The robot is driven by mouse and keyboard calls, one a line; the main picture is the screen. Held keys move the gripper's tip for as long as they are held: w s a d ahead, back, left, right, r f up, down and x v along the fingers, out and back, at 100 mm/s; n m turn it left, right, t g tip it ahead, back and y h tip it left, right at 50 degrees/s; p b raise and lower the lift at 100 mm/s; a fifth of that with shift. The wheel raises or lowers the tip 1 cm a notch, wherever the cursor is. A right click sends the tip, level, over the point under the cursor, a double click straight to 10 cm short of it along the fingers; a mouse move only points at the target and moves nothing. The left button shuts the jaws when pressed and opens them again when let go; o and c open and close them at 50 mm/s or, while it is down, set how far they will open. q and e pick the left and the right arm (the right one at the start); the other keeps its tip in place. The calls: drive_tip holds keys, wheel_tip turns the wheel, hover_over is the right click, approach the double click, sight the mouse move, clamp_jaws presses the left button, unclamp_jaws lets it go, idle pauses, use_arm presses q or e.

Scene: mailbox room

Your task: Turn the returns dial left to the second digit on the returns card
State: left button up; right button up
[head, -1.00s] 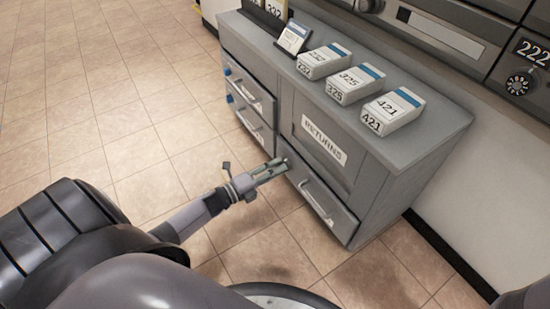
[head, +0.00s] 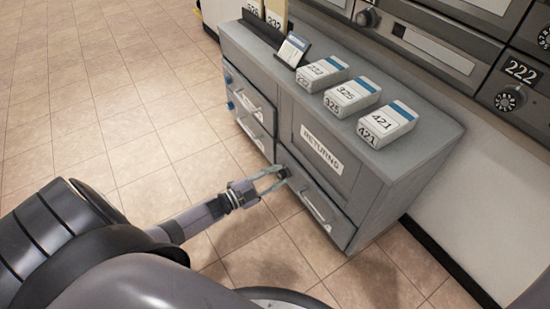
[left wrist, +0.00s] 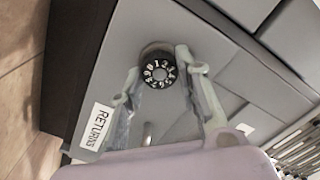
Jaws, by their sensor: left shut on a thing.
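The returns dial is a small round black knob ringed with white digits; it shows in the left wrist view (left wrist: 158,72) and as a dark spot in the head view (head: 285,172). My left gripper (head: 278,179) reaches it from the left, and its fingers (left wrist: 160,67) are shut on the dial, one on each side. The digits 0 and 1 face the top of the left wrist view; no index mark is clear. The RETURNS label (head: 321,152) is on the cabinet front. A small card on a stand (head: 293,49) is too small to read. My right gripper is out of view.
The grey cabinet (head: 440,145) carries boxes marked 232 (head: 322,73), 325 (head: 352,96) and 421 (head: 387,123). A drawer handle (head: 315,206) sits right of my gripper. Wall mailboxes with a 222 dial (head: 508,101) stand behind. The tiled floor at left is clear.

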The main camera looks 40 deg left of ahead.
use_arm(q)
drive_tip(key=shift+n, duration=0.8)
drive_tip(key=o, duration=1.1)
drive_tip(key=shift+o, duration=0.2)
drive_tip(key=v, duration=1.2)
drive_tip(key=v, duration=1.2)
drive_tip(key=shift+p, duration=0.45)
